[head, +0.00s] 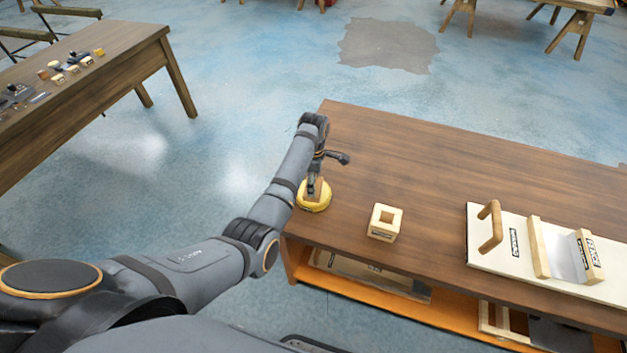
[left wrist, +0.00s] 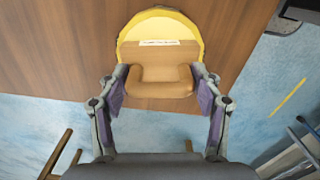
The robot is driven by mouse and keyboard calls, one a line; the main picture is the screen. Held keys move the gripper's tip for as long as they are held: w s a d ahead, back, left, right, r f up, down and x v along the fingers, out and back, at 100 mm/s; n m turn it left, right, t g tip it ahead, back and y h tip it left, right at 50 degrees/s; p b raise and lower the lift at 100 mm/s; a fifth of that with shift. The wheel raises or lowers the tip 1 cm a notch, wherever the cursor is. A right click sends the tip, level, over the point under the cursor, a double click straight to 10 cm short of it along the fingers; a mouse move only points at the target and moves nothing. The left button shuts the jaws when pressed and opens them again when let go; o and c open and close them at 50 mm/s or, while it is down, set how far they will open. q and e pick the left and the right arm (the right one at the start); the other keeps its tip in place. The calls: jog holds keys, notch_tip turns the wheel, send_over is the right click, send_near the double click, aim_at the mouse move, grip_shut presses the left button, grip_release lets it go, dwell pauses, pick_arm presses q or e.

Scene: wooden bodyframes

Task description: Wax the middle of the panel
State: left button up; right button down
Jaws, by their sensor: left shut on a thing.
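A round yellow pad (head: 314,203) with a wooden handle is at the left end of the brown wooden table (head: 420,150). My left gripper (head: 316,187) is shut on the handle. In the left wrist view the handle (left wrist: 160,88) sits between the two fingers, with the yellow rim (left wrist: 160,16) and a small white label beyond it. I cannot tell whether the pad touches the tabletop. A cream panel (head: 515,252) lies flat on the table at the right, with a wooden handle (head: 490,227) on its left part. My right gripper is not in view.
A square wooden block with a hollow top (head: 384,222) stands between pad and panel. A wooden piece with a metal plate (head: 565,252) sits on the panel. An orange shelf (head: 450,320) is below. Another table (head: 90,80) with small items stands left. The back tabletop is clear.

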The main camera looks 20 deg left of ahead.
pick_arm(q)
jog(key=shift+f, duration=0.1)
dwell(1.3)
notch_tip(320, 180, up, 7)
jog(key=p, duration=0.9)
jog(key=shift+r, duration=0.2)
jog(key=shift+f, duration=0.1)
jog(key=shift+f, duration=0.1)
